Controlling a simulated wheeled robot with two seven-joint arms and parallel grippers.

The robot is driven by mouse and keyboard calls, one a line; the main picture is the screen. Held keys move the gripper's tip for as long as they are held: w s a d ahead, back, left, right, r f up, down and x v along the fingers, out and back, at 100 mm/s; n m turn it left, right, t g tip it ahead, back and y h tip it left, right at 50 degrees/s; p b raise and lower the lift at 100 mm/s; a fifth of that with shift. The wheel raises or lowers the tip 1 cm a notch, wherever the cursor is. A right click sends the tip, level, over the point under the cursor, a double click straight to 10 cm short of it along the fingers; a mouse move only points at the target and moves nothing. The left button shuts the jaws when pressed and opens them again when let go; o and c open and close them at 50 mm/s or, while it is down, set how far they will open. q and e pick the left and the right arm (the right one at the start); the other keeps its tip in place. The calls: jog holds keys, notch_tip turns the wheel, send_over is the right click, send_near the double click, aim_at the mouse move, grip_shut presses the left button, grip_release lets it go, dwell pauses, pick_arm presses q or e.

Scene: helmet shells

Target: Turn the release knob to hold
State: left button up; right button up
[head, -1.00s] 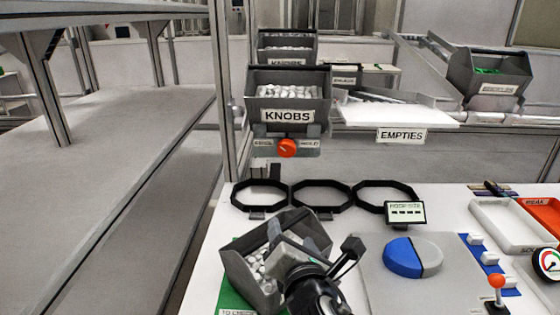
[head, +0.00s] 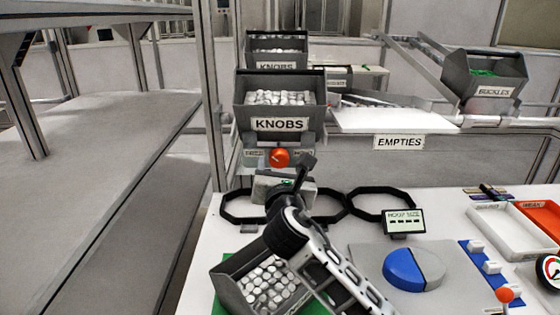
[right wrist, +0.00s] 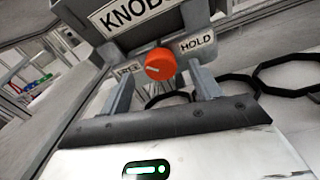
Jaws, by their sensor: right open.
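The orange release knob (head: 279,158) sits on a grey bracket below the front KNOBS bin (head: 281,100). In the right wrist view the knob (right wrist: 160,66) has a FREE label (right wrist: 129,69) on its left and a HOLD label (right wrist: 196,43) on its right. A small pale mark shows on its face, too small to read its direction surely. My right gripper (head: 283,172) is just below and in front of the knob. In the wrist view its open fingers (right wrist: 161,78) stand on either side of the knob, with no clear contact. My left gripper is out of view.
A grey bin of white knobs (head: 224,281) stands on the table below my right arm. Black octagonal rings (head: 380,191) lie behind it, beside the hoop size display (head: 404,221). A blue and grey disc (head: 403,282) is to the right. The EMPTIES shelf (head: 385,117) is right of the knob.

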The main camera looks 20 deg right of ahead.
aim_at(278, 158)
jog(key=shift+x, duration=1.5)
jog(key=shift+c, duration=0.3)
jog(key=c, duration=0.9)
